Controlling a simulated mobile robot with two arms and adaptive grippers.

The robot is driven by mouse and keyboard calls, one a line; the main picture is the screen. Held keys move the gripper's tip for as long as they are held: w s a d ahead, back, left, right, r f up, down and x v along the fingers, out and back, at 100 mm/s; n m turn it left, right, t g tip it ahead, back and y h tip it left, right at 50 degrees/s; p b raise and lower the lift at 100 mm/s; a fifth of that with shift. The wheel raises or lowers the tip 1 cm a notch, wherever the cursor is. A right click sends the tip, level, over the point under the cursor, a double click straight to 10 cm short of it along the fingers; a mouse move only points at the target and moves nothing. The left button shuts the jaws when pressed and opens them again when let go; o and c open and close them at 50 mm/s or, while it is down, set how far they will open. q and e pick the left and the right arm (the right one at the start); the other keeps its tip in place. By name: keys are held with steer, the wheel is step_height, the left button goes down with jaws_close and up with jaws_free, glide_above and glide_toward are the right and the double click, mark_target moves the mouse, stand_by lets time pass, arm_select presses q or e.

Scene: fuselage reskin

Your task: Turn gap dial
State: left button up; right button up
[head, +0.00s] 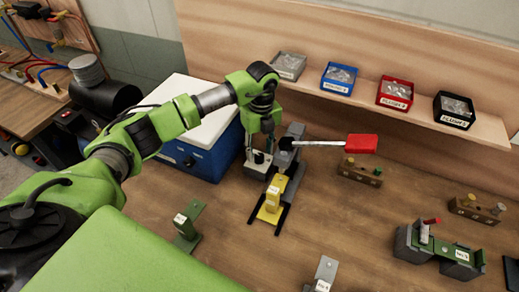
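My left gripper (260,146) points down over the left side of a grey bench tool (295,155). The tool has a yellow block (270,207) at its front and a long lever with a red grip (361,144) reaching right. A small pale fitting (258,158) shows right at the fingertips; I cannot tell whether it is the gap dial or whether the fingers touch it. The fingers are small and partly overlapped, so their opening is unclear. My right gripper is out of view.
A blue box with a white lid (203,108) stands close left of the tool. Labelled bins (394,93) line the back shelf. A green bracket (188,220) stands at front left, and a green and grey fixture (440,250) at right.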

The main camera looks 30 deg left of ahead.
arm_select(q)
steer(key=shift+s+f, duration=0.1)
steer(key=shift+f, duration=0.8)
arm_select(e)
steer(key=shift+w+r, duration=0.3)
arm_select(q)
steer(key=shift+c, duration=0.3)
jaws_close()
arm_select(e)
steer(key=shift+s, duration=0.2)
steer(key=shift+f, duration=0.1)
